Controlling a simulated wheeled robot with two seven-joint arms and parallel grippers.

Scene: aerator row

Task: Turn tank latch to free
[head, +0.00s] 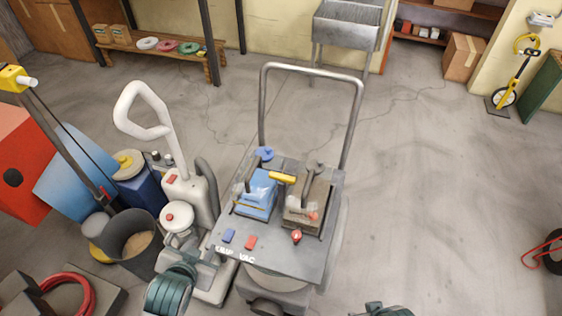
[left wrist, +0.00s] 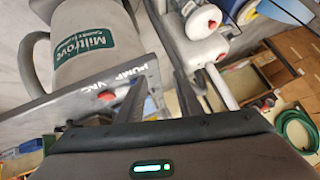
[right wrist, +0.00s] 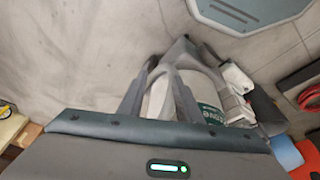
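A wheeled machine (head: 275,250) with a grey top panel and tall metal handle stands in the middle of the head view. A yellow bar, seemingly the tank latch (head: 282,177), lies crosswise between the blue tank (head: 256,192) and the brown tank (head: 306,200). My left gripper (head: 185,265) is low, left of the panel and well short of the bar. Its two fingers (left wrist: 160,82) are apart and empty in the left wrist view. My right gripper (right wrist: 160,85) is open and empty; only part of my right arm shows at the head view's bottom edge. Neither wrist view shows the latch.
The panel bears a red knob (head: 296,236), a blue switch (head: 229,235) and a red switch (head: 250,242). A white upright floor machine (head: 190,190) and a dark bucket (head: 128,240) crowd the left side. The floor (head: 440,200) to the right is clear.

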